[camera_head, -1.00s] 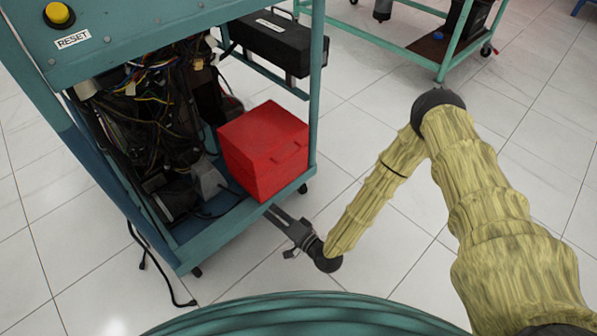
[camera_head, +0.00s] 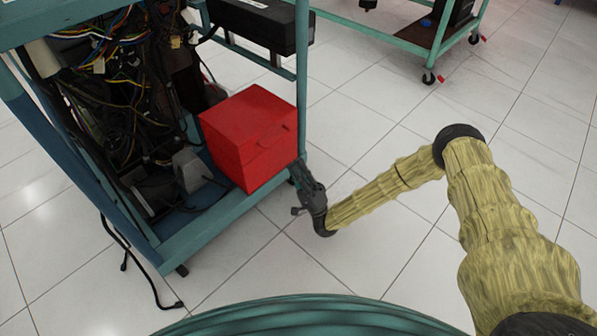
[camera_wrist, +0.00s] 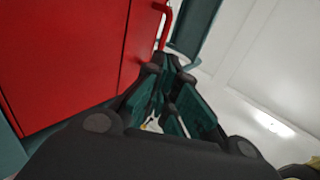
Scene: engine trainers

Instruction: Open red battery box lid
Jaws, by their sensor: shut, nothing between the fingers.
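The red battery box (camera_head: 240,150) sits on the lower shelf of the teal trainer frame, with its lid (camera_head: 248,112) closed. A small red handle (camera_head: 284,130) shows on its front face. In the wrist view the box's red face (camera_wrist: 60,60) fills the left side, and the red handle (camera_wrist: 165,22) stands out just beyond the fingertips. My gripper (camera_head: 297,165) is at the box's lower right front corner, pointing up and inward. In the wrist view my gripper's fingers (camera_wrist: 172,62) are together and empty, close below the handle. I cannot tell whether they touch it.
The teal frame post (camera_head: 302,85) rises just right of the box and the shelf edge (camera_head: 215,232) runs below it. Wires and engine parts (camera_head: 110,90) lie left. A black unit (camera_head: 262,25) hangs behind.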

